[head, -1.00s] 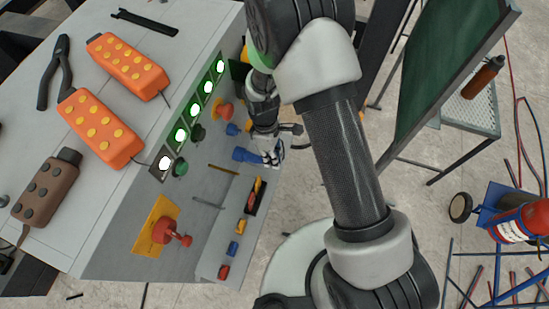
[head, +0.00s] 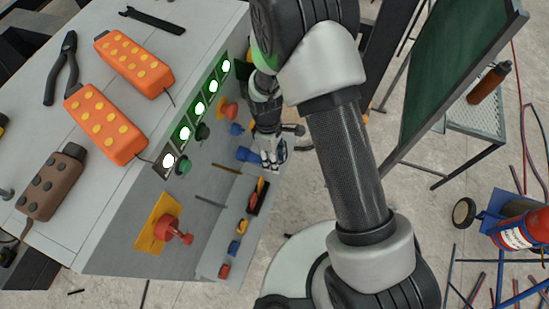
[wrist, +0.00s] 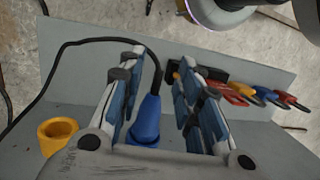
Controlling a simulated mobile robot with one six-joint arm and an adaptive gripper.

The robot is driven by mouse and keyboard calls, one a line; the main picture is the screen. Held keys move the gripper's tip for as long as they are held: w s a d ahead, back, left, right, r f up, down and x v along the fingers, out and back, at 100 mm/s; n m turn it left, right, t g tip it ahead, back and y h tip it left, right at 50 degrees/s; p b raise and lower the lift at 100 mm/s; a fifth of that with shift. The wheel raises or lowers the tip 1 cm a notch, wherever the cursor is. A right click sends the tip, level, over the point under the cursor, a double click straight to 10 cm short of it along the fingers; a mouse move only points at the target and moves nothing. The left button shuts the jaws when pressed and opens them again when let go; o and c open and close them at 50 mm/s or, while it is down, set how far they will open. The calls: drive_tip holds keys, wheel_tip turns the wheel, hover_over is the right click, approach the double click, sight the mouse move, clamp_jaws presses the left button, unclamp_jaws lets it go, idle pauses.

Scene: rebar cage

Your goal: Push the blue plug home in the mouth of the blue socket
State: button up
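A blue plug and socket line up on the grey panel, showing as one blue shape (head: 248,155) in the head view; the seam between them is hidden. In the wrist view the blue body (wrist: 146,120) stands between my fingers, with a black cable leaving its back and curving left. I cannot tell how deep the plug sits. My gripper (head: 277,156) is close in front of it. In the wrist view my gripper (wrist: 162,85) has its fingers apart, the left one beside the plug and a gap showing at the right one.
A yellow socket (wrist: 58,137) stands to the left in the wrist view. Another blue fitting (head: 236,129) and a red-orange knob (head: 229,110) are close by on the panel. A narrow ledge (head: 210,268) below holds several small coloured parts. A red emergency knob (head: 178,233) sticks out lower left.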

drive_tip(key=shift+w+a+r, duration=0.1)
drive_tip(key=shift+w+r, duration=0.05)
drive_tip(key=s+v, duration=0.1)
drive_tip(key=v, duration=0.8)
drive_tip(key=shift+s+d+r, duration=0.5)
drive_tip(key=s+d+r+m+t+y, duration=0.1)
drive_tip(key=d+r+m+t, duration=0.2)
drive_tip(key=r, duration=0.5)
drive_tip(key=s+d+r+m, duration=0.2)
drive_tip(key=d+r+m, duration=0.15)
drive_tip(key=r, duration=0.55)
drive_tip(key=s+d+r+m+t, duration=0.3)
drive_tip(key=s+d+r+m, duration=0.4)
drive_tip(key=s, duration=0.5)
drive_tip(key=shift+d+r+m+t, duration=0.3)
drive_tip(key=shift+r+m+t, duration=0.1)
drive_tip(key=shift+r, duration=0.35)
